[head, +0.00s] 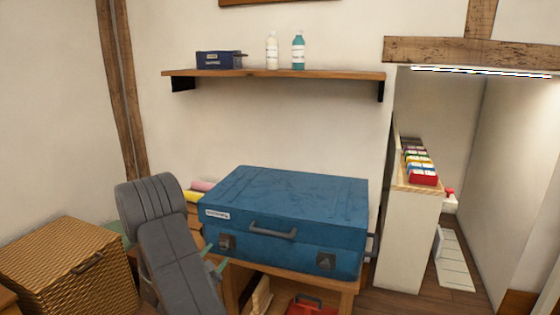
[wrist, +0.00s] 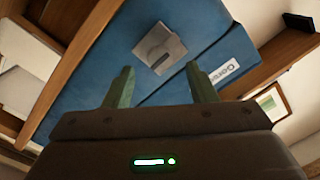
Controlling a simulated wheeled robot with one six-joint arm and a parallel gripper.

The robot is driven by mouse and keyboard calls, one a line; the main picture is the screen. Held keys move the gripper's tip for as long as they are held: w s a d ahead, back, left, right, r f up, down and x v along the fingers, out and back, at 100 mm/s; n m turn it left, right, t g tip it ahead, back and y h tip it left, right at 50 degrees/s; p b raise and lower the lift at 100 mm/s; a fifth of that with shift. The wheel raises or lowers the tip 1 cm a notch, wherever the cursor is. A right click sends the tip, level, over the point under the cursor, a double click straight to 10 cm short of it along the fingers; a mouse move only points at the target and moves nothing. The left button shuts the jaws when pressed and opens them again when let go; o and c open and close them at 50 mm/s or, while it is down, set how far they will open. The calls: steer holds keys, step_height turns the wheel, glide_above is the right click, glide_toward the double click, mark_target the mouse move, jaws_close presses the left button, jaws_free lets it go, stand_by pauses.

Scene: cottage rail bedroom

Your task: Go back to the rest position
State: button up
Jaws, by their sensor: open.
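My gripper (head: 213,262) is in front of the left front corner of a closed blue suitcase (head: 300,205) in the head view. My grey arm covers part of the scene to the left of the suitcase. In the wrist view my gripper (wrist: 160,85) has its two green fingers spread apart with nothing between them. The blue suitcase (wrist: 110,75) fills the view beyond the fingers, with a grey latch (wrist: 160,50) showing between and past the fingertips. I cannot tell whether a fingertip touches the suitcase.
The suitcase lies on a wooden table (head: 345,285). A wicker chest (head: 70,265) stands at the left. A wall shelf (head: 280,73) above holds two bottles and a dark blue box (head: 218,60). A low cabinet (head: 408,240) with several colourful items stands at the right.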

steer(key=p+v, duration=0.1)
steer(key=v, duration=0.8)
steer(key=shift+s, duration=0.2)
steer(key=shift+w, duration=0.1)
